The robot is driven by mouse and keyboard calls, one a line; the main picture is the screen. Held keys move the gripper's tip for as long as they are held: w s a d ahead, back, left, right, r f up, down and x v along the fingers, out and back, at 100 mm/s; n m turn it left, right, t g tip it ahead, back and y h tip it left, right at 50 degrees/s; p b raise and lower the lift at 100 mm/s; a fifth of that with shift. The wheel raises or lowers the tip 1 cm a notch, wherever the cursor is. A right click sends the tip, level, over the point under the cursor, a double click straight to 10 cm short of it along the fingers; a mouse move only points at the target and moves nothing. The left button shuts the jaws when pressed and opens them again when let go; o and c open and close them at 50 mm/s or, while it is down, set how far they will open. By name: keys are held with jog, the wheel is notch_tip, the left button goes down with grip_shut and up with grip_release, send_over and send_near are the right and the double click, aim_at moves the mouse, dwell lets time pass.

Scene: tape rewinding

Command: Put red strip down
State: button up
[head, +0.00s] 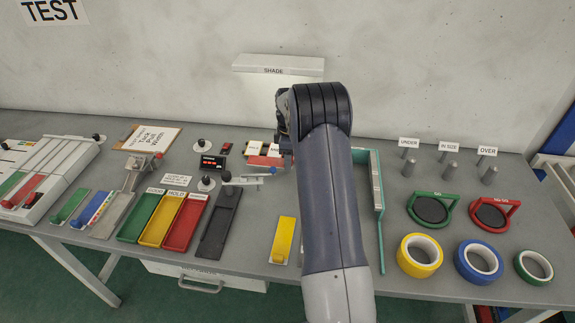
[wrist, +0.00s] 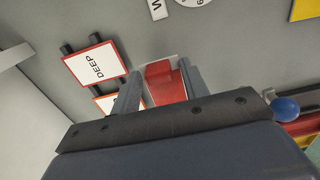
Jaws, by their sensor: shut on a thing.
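The red strip (wrist: 166,82) shows between the two fingers of my gripper (wrist: 158,74) in the wrist view, with a raised block at its far end. My gripper is shut on it. A pale border shows around the strip's far end; I cannot tell whether the strip touches the surface below. In the head view my arm hides most of the gripper, and a red piece (head: 265,161) shows just left of it, below small white cards. A red-framed card marked DEEP (wrist: 96,62) stands left of the fingers in the wrist view.
Green, yellow and red trays (head: 184,224) stand left of my arm, beside a dark tray (head: 219,225). A yellow strip (head: 283,241) lies nearer the front. Tape rolls (head: 419,257) and labelled posts stand right. A lever with a blue knob (wrist: 285,107) is close to my gripper's right.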

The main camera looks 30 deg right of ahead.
jog(key=shift+f+p, duration=0.35)
jog(key=shift+f, duration=1.5)
jog(key=shift+f, duration=0.25)
jog(key=o, duration=1)
jog(key=shift+r, duration=0.1)
notch_tip(320, 180, up, 12)
jog(key=shift+r+b, duration=0.15)
jog(key=shift+b, duration=0.95)
